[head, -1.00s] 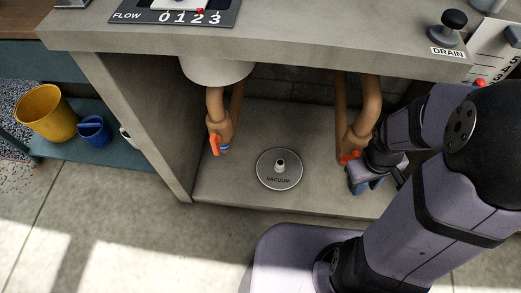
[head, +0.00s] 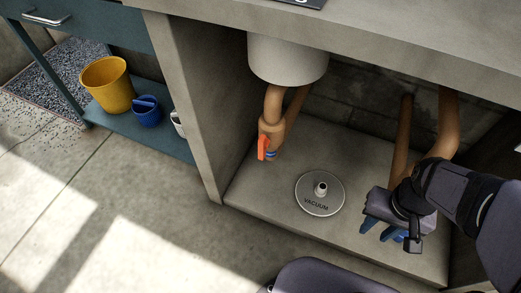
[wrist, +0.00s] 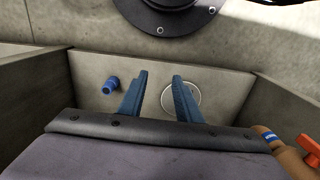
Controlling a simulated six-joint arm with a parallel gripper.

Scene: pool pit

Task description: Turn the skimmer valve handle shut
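In the head view, a tan pipe with a valve stands at the back left under the counter. Its orange handle (head: 263,147) hangs down beside a blue-and-white band. My gripper (head: 384,232) is low at the right of the alcove, well apart from that handle. Its blue fingers point down. In the wrist view my gripper (wrist: 158,90) is open, with nothing between its fingers. An orange handle (wrist: 309,149) on a tan pipe with a blue label shows at the lower right. No skimmer label is readable. The right pipe's valve is hidden behind my arm.
A round VACUUM plate (head: 320,193) lies on the alcove floor between the left valve and my gripper. A blue fitting (wrist: 111,86) shows left of my fingers. A white cylinder (head: 288,60) hangs above the left pipe. Grey walls and the counter (head: 400,35) enclose the alcove.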

